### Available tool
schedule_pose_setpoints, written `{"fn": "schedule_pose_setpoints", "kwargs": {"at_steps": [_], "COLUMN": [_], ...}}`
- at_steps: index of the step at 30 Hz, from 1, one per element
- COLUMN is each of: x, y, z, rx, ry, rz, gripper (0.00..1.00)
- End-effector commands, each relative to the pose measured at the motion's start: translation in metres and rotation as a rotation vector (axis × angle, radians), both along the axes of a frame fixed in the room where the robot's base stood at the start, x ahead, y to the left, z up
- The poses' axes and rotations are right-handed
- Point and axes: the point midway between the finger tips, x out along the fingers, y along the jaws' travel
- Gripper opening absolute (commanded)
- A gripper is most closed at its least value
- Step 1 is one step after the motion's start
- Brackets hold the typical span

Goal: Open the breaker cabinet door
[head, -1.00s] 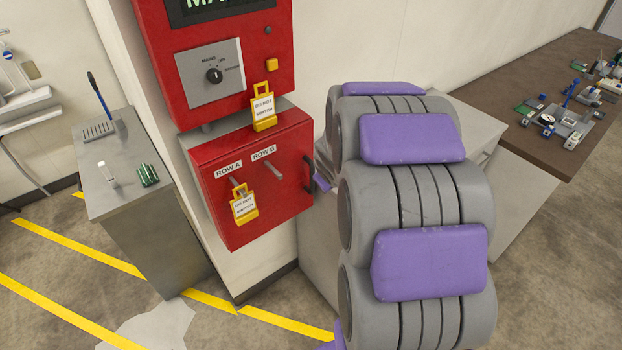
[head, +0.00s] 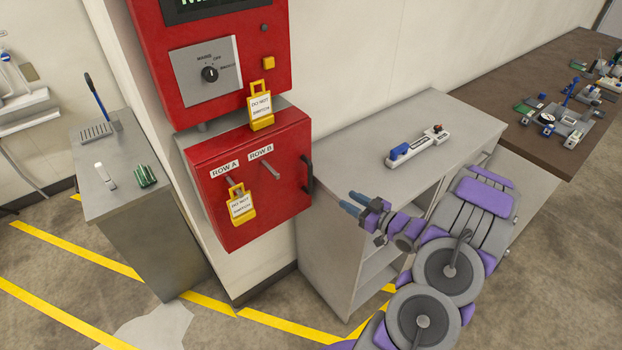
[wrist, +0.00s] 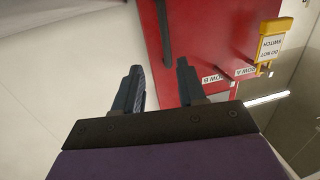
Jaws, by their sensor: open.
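The breaker cabinet (head: 250,205) is a red box on the wall with ROW A and ROW B labels, and its door is shut. A black handle (head: 308,174) stands at the right edge of the door. The handle also shows in the wrist view (wrist: 163,35), above my fingers. My gripper (head: 355,203) is open and empty, to the right of the handle and apart from it. In the wrist view my gripper (wrist: 157,75) has its two fingers spread, with the red door beyond the right one.
A yellow DO NOT SWITCH tag (head: 241,205) hangs at ROW A; another (head: 261,108) hangs above. A grey shelf unit (head: 340,205) with a blue-and-white device (head: 417,146) stands right of the cabinet. A metal cabinet (head: 150,210) stands left. Striped floor is open in front.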

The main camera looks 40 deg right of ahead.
Motion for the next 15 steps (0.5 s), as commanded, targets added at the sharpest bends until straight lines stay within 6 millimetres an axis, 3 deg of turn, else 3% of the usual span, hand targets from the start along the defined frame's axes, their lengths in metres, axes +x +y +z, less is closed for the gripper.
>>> {"fn": "schedule_pose_setpoints", "kwargs": {"at_steps": [3,7,15], "x": [-0.009,-0.007,0.027], "y": [0.002,0.005,0.013], "z": [0.001,0.002,0.001], "rx": [0.034,0.041,0.039], "ry": [-0.049,-0.061,-0.062], "rz": [0.009,0.015,0.018], "gripper": [0.4,0.4,0.4]}}
